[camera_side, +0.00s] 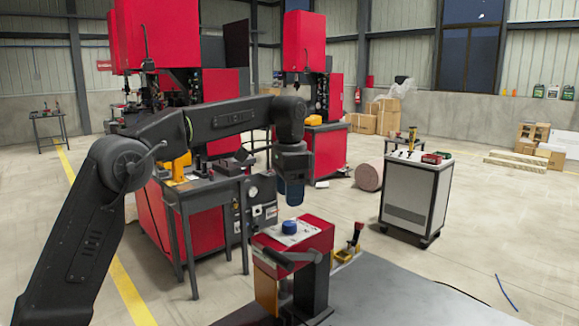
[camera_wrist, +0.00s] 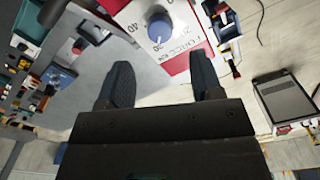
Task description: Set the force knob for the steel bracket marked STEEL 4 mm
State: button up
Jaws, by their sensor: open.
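The blue force knob (camera_side: 290,227) sits on a pale dial plate on top of a red box (camera_side: 318,232). In the wrist view the knob (camera_wrist: 160,27) shows near the top with a light mark on its lower side. A "40" is printed to its left and FORCE lettering to its lower right; other numbers are too small to read surely. My gripper (camera_side: 291,200) hangs above the knob, apart from it. In the wrist view its two dark fingers (camera_wrist: 162,80) are spread and empty. I cannot make out a bracket marked STEEL 4 mm.
The red box stands at the edge of a grey table (camera_side: 400,298), mostly bare on the right. A dark lever (camera_side: 287,256) juts from the box's front. A small yellow-and-red item (camera_side: 353,240) stands behind it. A white cabinet (camera_side: 415,195) stands apart at right.

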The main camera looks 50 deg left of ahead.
aim_at(288, 224)
notch_tip(288, 224, up, 7)
jog(key=shift+f, duration=0.2)
dwell(0.6)
jog(key=s+d+f+n+t, duration=0.1)
jog(key=s+d+n+t, duration=0.25)
jog(key=s, duration=1.15)
jog(key=s+d+f+n+t, duration=0.1)
jog(key=s+d+f+t, duration=0.1)
jog(key=s+f, duration=1.1)
jog(key=shift+s+d+f, duration=0.15)
jog(key=shift+s+d, duration=0.05)
jog(key=shift+s, duration=0.25)
